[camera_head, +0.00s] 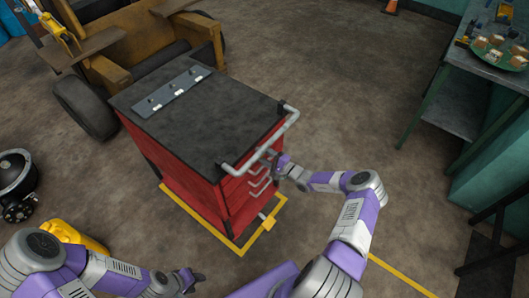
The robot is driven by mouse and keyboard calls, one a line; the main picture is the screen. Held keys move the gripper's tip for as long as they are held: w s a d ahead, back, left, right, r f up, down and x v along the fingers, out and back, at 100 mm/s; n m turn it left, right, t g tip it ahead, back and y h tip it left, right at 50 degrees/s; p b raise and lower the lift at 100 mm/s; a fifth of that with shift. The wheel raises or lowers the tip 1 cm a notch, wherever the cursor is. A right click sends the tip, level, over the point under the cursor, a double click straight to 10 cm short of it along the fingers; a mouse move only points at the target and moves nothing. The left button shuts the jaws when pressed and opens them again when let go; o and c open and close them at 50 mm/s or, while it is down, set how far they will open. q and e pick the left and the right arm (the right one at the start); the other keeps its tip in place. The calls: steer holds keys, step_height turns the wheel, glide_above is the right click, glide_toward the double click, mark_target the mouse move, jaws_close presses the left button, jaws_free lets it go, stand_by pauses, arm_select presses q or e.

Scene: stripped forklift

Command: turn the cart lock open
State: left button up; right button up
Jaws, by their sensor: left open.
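The red tool cart (195,168) with a dark top stands in the middle, its drawer front and grey handles facing right. A grey push bar (262,145) runs along the top of that side. A grey strip with small fittings (175,91) lies on the cart top. A small yellow and pale piece (267,221) sits low at the cart's front edge; I cannot tell whether it is the lock. My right gripper (281,163) is beside the push bar and upper drawers; its fingers are too small and partly hidden to read. My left gripper (194,278) is open, empty, and apart from the cart.
A yellow line (205,226) frames the cart's base on the floor. The yellow forklift (125,45) stands behind the cart. A green workbench (490,68) is at the right. A yellow object (75,235) lies at lower left. The floor right of the cart is mostly clear.

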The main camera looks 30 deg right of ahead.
steer(key=shift+f+n+p, duration=0.1)
steer(key=shift+n+p, duration=0.8)
steer(key=shift+n, duration=1.1)
steer(key=o, duration=1.1)
steer(key=shift+c, duration=0.2)
steer(key=v, duration=0.7)
steer(key=shift+s+p, duration=0.3)
steer(key=shift+s, duration=0.05)
steer(key=shift+d, duration=0.1)
